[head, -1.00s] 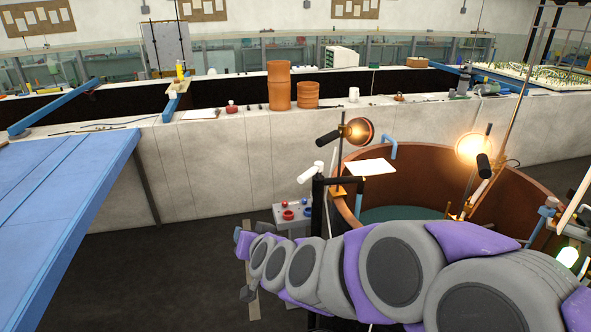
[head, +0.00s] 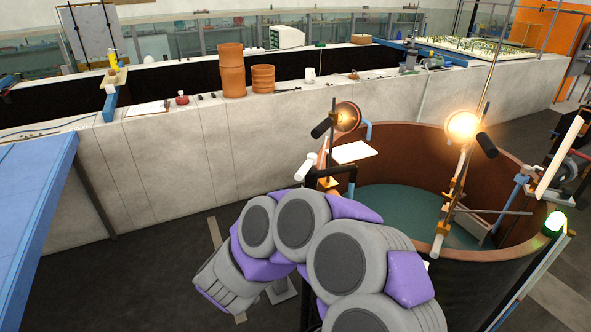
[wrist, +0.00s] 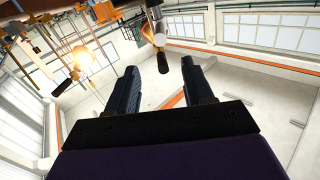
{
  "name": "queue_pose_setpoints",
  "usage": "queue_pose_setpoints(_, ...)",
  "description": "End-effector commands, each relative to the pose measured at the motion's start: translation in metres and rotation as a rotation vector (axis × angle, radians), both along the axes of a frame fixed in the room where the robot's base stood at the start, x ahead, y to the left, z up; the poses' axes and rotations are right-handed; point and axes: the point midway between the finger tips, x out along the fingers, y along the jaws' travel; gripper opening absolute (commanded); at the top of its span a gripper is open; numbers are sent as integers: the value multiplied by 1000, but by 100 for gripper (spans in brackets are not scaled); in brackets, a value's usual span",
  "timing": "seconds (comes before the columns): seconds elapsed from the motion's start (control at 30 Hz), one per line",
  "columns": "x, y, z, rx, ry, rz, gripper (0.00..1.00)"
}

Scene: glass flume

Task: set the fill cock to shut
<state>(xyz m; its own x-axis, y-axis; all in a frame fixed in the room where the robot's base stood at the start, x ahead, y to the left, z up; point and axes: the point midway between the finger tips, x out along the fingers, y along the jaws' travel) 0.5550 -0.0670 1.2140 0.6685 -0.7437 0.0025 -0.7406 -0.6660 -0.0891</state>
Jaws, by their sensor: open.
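In the wrist view my gripper (wrist: 160,78) is open, its two dark fingers apart with nothing between their tips. Beyond the tips hang a black-handled rod and a bright lamp head. In the head view my arm crosses the lower middle, and its fingers cannot be made out there. I cannot pick out the fill cock for certain. A black pipe frame with a white cylinder (head: 304,167) stands left of the tank, partly behind my arm.
Two clamp lamps (head: 347,117) (head: 463,125) and a white plate (head: 354,152) stand over the tank. A long pale wall (head: 190,150) runs behind. A blue beam (head: 35,210) is at the left; dark floor lies between.

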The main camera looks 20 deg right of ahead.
Motion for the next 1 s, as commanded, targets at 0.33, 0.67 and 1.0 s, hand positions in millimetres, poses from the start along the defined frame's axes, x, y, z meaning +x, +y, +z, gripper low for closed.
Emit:
queue_pose_setpoints(0.33,40,-43,-3,-2,1,-2,52)
queue_pose_setpoints(0.67,83,-89,-1,-1,-3,-3,52)
queue_pose_setpoints(1.0,112,-119,-1,1,0,3,52)
